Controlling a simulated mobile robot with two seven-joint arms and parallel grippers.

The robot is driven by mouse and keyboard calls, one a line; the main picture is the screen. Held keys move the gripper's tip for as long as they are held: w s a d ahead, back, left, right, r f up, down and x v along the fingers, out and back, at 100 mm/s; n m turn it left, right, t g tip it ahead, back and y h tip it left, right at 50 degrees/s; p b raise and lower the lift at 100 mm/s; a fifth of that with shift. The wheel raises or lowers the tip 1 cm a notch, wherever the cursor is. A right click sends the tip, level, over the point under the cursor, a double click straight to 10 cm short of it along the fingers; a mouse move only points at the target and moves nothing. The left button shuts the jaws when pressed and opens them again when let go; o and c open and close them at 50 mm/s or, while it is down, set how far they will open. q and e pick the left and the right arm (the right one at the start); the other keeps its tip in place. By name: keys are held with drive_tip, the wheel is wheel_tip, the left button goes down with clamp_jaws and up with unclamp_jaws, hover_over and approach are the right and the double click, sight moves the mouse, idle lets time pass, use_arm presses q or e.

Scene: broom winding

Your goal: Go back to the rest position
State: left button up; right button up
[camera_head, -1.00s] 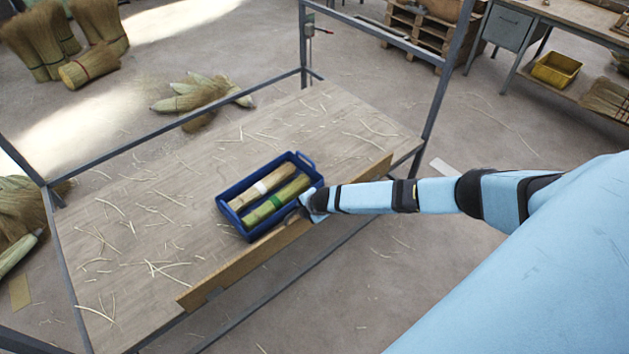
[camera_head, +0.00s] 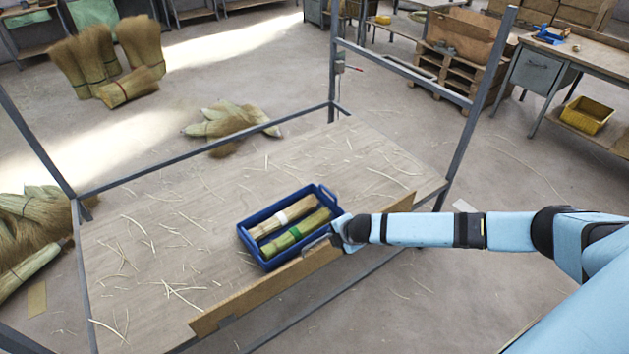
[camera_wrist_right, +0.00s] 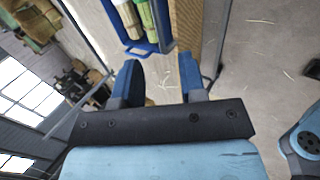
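My right gripper (camera_head: 337,236) is at the near right end of a blue crate (camera_head: 258,257) on the wooden workbench (camera_head: 130,262). In the right wrist view, my right gripper (camera_wrist_right: 161,85) has its two fingers apart with nothing between them. The crate's end handle (camera_wrist_right: 141,49) shows just beyond the fingertips, apart from them. The crate holds two bundles lying side by side: one with a white band (camera_head: 282,216) and one with a green band (camera_head: 296,233). My left gripper is not in view.
A metal frame (camera_head: 459,150) rises around the bench, and a wooden board (camera_head: 265,292) runs along its near edge. Loose straws litter the bench top. Brooms (camera_head: 105,65) stand at the far left. A side table with a yellow bin (camera_head: 585,115) is at right. The floor right of the bench is mostly clear.

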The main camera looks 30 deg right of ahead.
drive_tip(key=s+a+m+t+y, duration=0.1)
drive_tip(key=s+a+m+y, duration=0.15)
drive_tip(key=s+a, duration=0.55)
drive_tip(key=s+a+m+y, duration=0.2)
drive_tip(key=s+a+m, duration=0.15)
drive_tip(key=a, duration=0.85)
drive_tip(key=s+d+r+m+t+h, duration=0.1)
drive_tip(key=s+m, duration=0.4)
drive_tip(key=s, duration=0.1)
drive_tip(key=s+d+r+m+t, duration=0.2)
drive_tip(key=s+m, duration=0.3)
drive_tip(key=s, duration=0.1)
drive_tip(key=shift+s+r+h, duration=0.2)
drive_tip(key=shift+s+h, duration=0.1)
drive_tip(key=shift+h, duration=0.05)
drive_tip(key=shift+d, duration=0.1)
